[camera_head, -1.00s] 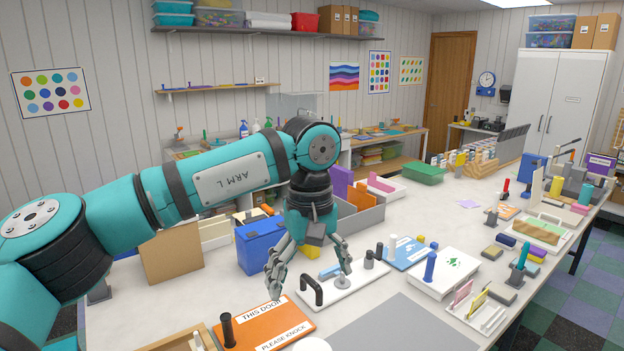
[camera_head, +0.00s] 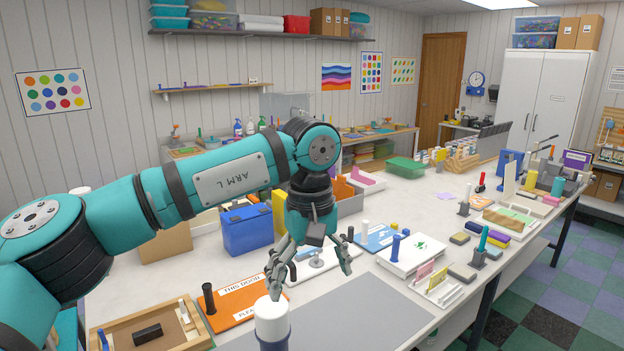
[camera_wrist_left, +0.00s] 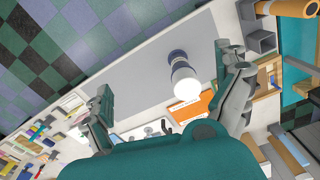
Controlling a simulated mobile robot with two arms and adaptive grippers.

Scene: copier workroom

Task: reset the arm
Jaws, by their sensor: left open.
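My left arm (camera_head: 225,175) comes in from the left, bent at the elbow, with its wrist hanging down over the worktable (camera_head: 405,318). My left gripper (camera_head: 310,277) is open, its fingers spread wide with nothing between them. In the left wrist view the open left gripper (camera_wrist_left: 170,85) also shows its fingers apart, above the table. A white-topped cylinder with a dark blue lower part (camera_head: 272,322) stands near the gripper in the picture; it also shows in the left wrist view (camera_wrist_left: 184,78). My right gripper is not in view.
An orange sign board (camera_head: 243,302), a wooden tray (camera_head: 185,338), a blue box (camera_head: 247,230) and a white board with a blue peg (camera_head: 415,258) surround the gripper. A green bin (camera_head: 405,169) stands farther back.

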